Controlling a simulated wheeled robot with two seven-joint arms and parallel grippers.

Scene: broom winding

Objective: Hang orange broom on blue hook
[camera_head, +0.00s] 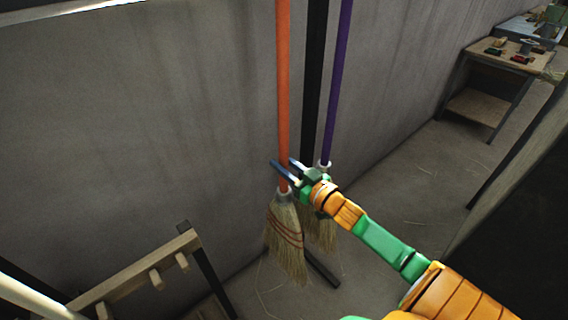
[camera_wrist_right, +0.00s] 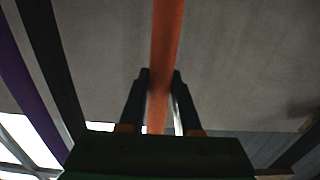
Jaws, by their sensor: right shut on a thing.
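The orange broom (camera_head: 283,95) stands nearly upright by the grey wall, its straw head (camera_head: 286,240) hanging low near the floor. My right gripper (camera_head: 283,174) is shut on its orange handle just above the straw head. In the right wrist view the orange handle (camera_wrist_right: 166,60) runs between the two dark fingers (camera_wrist_right: 160,88). The blue hook cannot be made out in either view, and the top of the handle is cut off by the frame. My left gripper is not in view.
A black post (camera_head: 314,80) and a purple-handled broom (camera_head: 338,80) stand just right of the orange broom. A wooden rack (camera_head: 135,275) is at the lower left. A workbench (camera_head: 490,85) with small items stands at the far right. Open floor lies between.

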